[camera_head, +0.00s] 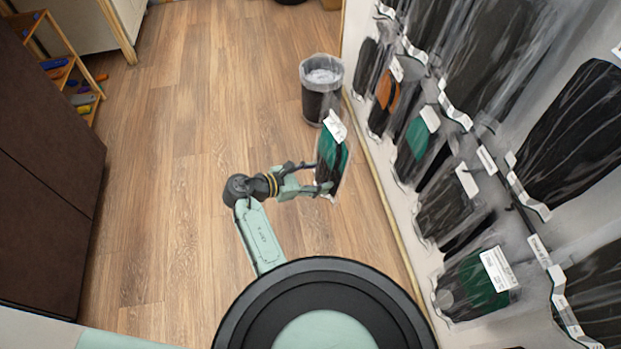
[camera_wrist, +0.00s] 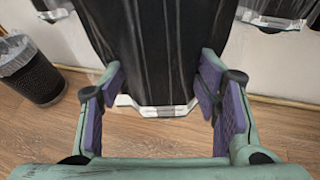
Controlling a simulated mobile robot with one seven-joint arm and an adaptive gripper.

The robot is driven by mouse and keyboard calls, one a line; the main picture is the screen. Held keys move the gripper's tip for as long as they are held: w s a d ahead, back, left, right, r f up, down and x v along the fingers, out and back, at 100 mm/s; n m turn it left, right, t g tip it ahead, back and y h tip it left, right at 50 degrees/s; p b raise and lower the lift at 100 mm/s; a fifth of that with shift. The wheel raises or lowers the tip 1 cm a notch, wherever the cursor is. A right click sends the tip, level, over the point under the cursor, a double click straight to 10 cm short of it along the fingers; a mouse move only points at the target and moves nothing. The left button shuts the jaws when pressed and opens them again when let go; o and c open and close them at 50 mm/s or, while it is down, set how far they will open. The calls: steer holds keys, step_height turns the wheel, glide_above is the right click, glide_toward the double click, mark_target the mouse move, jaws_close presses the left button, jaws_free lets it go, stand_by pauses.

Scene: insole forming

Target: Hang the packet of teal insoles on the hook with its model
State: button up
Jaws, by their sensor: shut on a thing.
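My gripper (camera_head: 322,177) is shut on the packet of teal insoles (camera_head: 331,150) and holds it out over the floor, to the left of the display wall. The packet is clear plastic with a teal and black insole and a white label at its top. In the wrist view, the packet (camera_wrist: 152,45) shows its black side between the purple pads of my gripper (camera_wrist: 163,85). Packets with teal insoles hang on the wall, one in the middle (camera_head: 413,138) and one lower (camera_head: 480,285). Which hook carries the matching model cannot be told.
The display wall (camera_head: 398,200) at the right carries several hanging packets, including an orange one (camera_head: 384,92). A lined waste bin (camera_head: 318,103) stands beyond the held packet, near the wall. A dark cabinet (camera_head: 45,170) stands at the left. The wooden floor between is clear.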

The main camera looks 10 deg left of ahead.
steer(key=w+d+b, duration=0.2)
steer(key=d, duration=0.5)
steer(key=shift+b, duration=0.3)
stand_by(0.4)
